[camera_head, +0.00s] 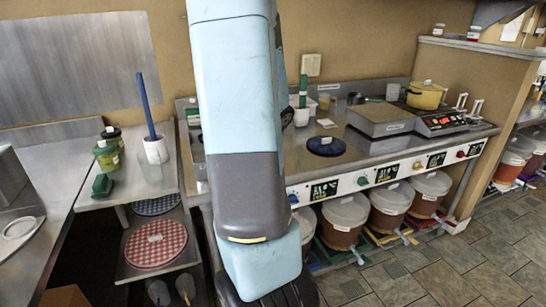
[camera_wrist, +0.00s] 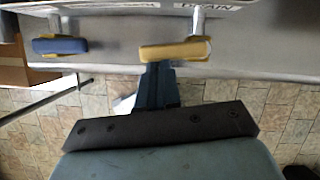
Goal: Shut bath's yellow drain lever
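The yellow drain lever (camera_wrist: 176,50) shows in the wrist view, lying crosswise under a grey panel edge. A metal stem rises from its right part. A label that seems to read DRAIN is partly cut off above it. My gripper (camera_wrist: 157,72) is a narrow dark shape just below the lever's left part, fingers together with no gap visible. Its tips meet the lever's lower edge in the picture; I cannot tell whether they touch. In the head view the lever and fingertips are hidden by my arm.
A blue lever (camera_wrist: 60,46) sits left of the yellow one. In the head view, the counter (camera_head: 375,150) has coloured knobs on its front, and several lidded buckets (camera_head: 345,220) stand beneath it. The tiled floor (camera_head: 440,275) at the right is clear.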

